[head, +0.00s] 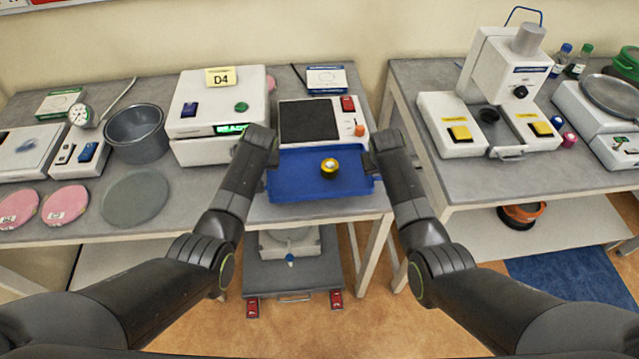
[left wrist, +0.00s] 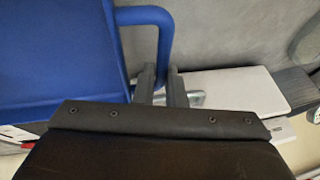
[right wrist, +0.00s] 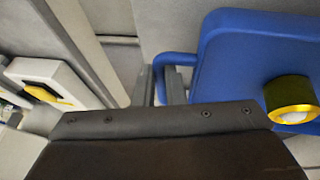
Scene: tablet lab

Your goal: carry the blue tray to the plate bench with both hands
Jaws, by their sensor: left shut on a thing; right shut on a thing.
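The blue tray (head: 300,187) is in the middle of the head view, at the front edge of the left bench. A small black and yellow round item (head: 329,168) stands on it. My left gripper (head: 266,160) is shut on the tray's left handle, and the handle (left wrist: 165,40) shows between its fingers in the left wrist view. My right gripper (head: 371,165) is shut on the right handle, and the handle (right wrist: 175,60) shows in the right wrist view. The tray looks about level. I cannot tell whether it touches the bench top.
The left bench (head: 150,225) holds a white D4 box (head: 210,115), a dark-topped device (head: 310,120), a grey pot (head: 137,132) and pink discs (head: 65,206). The right bench (head: 480,180) holds a white machine with yellow buttons (head: 500,75). A floor gap lies between the benches.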

